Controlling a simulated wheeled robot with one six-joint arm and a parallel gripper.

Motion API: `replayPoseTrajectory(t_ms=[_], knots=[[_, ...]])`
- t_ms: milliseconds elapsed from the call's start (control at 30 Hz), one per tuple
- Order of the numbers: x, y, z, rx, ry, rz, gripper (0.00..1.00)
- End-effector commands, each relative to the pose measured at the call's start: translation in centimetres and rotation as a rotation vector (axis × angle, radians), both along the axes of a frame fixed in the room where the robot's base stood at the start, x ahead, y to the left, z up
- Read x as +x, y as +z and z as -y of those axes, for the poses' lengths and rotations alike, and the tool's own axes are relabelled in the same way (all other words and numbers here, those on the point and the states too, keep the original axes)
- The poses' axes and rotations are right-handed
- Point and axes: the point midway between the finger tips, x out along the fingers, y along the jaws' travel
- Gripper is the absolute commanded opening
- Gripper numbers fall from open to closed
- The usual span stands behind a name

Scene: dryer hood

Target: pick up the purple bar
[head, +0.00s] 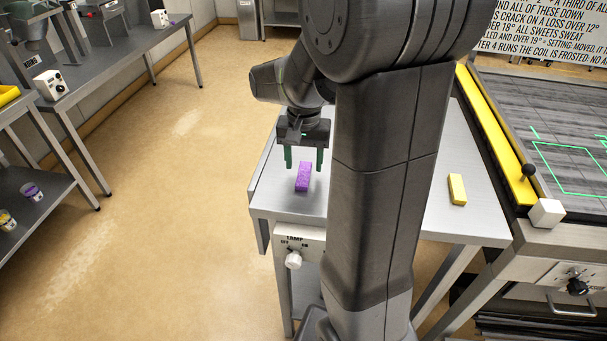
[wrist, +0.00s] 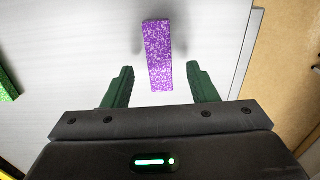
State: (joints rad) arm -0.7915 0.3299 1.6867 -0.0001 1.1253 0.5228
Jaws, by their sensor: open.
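The purple bar (head: 303,177) lies on the metal table (head: 275,205), near its front left part. It has a speckled surface. In the wrist view the purple bar (wrist: 158,56) lies lengthwise ahead of my gripper, its near end in line with the gap between the fingers. My gripper (head: 304,168) has green fingers, points down and is open and empty over the bar. In the wrist view my gripper (wrist: 160,85) shows one finger on each side of the bar's near end, with clear space on both sides. I cannot tell the exact height above the bar.
A yellow bar (head: 457,189) lies on the table's right side. A green bar (wrist: 6,85) shows at the wrist view's left edge. A panel with a lamp knob (head: 293,260) is below the table's front edge. A yellow-edged machine (head: 497,140) stands at the right.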

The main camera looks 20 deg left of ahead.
Motion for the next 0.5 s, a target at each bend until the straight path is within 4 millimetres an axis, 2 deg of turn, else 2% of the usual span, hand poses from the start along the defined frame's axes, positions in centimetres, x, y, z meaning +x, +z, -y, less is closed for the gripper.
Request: replayPoseTrajectory(t_ms=[133, 400, 433, 500], knots=[[0.0, -1.8, 0.1, -0.001, 0.0, -0.002, 0.53], [0.0, -2.3, 0.0, 0.0, 0.0, 0.0, 0.53], [0.0, -2.3, 0.0, 0.0, 0.0, 0.0, 0.51], [0.0, -2.2, 0.0, 0.0, 0.0, 0.0, 0.37]])
